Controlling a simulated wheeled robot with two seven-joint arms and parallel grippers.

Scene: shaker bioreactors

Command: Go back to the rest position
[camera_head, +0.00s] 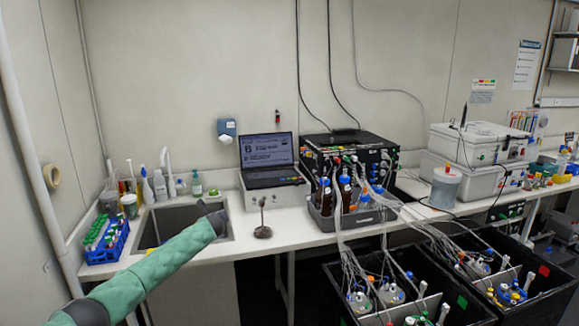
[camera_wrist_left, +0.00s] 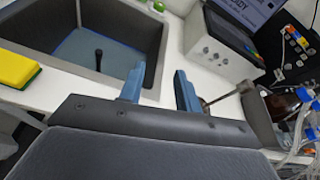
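My left arm, in a green sleeve, reaches in from the lower left of the head view. Its gripper (camera_head: 213,214) is over the front right edge of the sink (camera_head: 172,218). In the left wrist view the two blue-grey fingers of the left gripper (camera_wrist_left: 160,84) stand apart with nothing between them, near the sink's rim (camera_wrist_left: 168,50) and the white worktop. My right gripper is in neither view.
A metal stand (camera_head: 262,218) is just right of the left gripper. A laptop (camera_head: 267,155) on a white box, bottles in a tray (camera_head: 345,215) and black crates with tubing (camera_head: 335,275) are farther right. A blue tube rack (camera_head: 105,245) and a yellow sponge (camera_wrist_left: 16,69) are near the sink.

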